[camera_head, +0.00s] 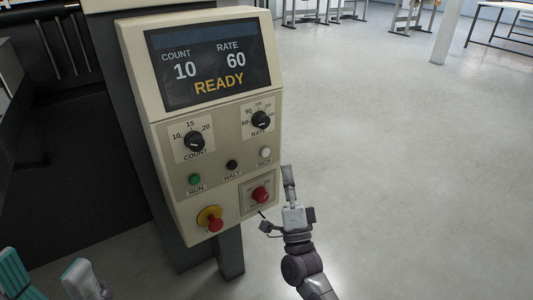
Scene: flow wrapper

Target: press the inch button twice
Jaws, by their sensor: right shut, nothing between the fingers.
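The inch button (265,152) is a small white round button on the right of the cream control panel (226,165), below the rate knob; its label is small and hard to read. My right gripper (288,172) is shut and empty, fingers pointing up, just right of the panel's edge and a little lower than the inch button in the picture. It shows apart from the button. A grey piece (82,279) at the bottom left edge seems to be part of my left gripper; its fingers do not show clearly.
The screen (208,65) reads COUNT 10, RATE 60, READY. Near the inch button are the black halt button (232,165), green run button (194,180), a red switch (261,194) and a red emergency stop (213,222). Open floor lies to the right.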

